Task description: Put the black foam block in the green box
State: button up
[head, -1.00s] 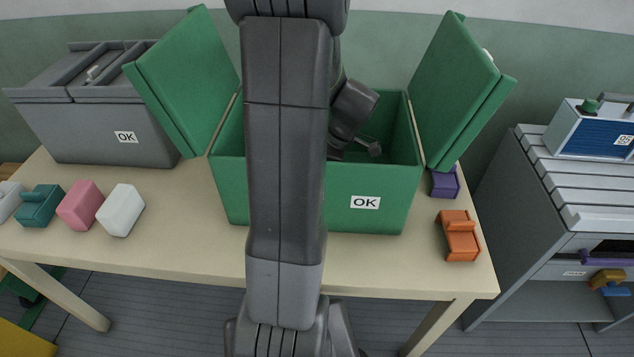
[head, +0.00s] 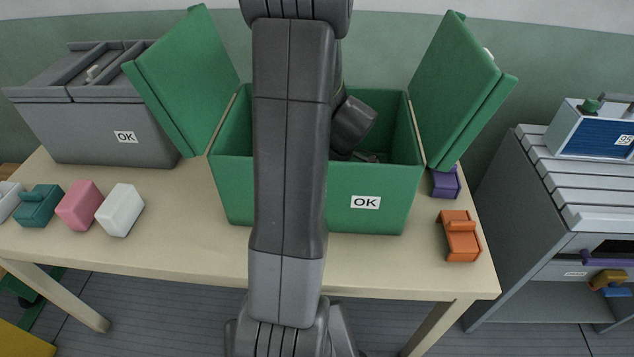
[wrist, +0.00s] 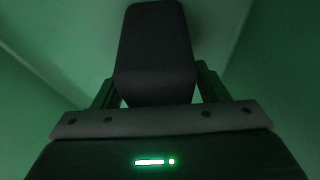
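The green box (head: 375,187) stands on the table with both lid flaps raised, and an OK label is on its front. My gripper (wrist: 155,92) is down inside the green box, largely hidden by the front wall and my arm in the head view. In the wrist view a black foam block (wrist: 155,50) is between the two fingers, which press on its sides. Green walls surround it there. Whether the block touches the box floor I cannot tell.
A closed grey box (head: 100,120) stands at the left. White (head: 120,210), pink (head: 80,206) and teal (head: 39,205) blocks sit before it. Purple (head: 445,183) and orange (head: 459,236) pieces lie right of the green box. The raised flaps flank its opening.

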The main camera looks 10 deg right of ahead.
jog(key=shift+r, duration=0.1)
jog(key=p+v, duration=0.1)
jog(key=v, duration=1.1)
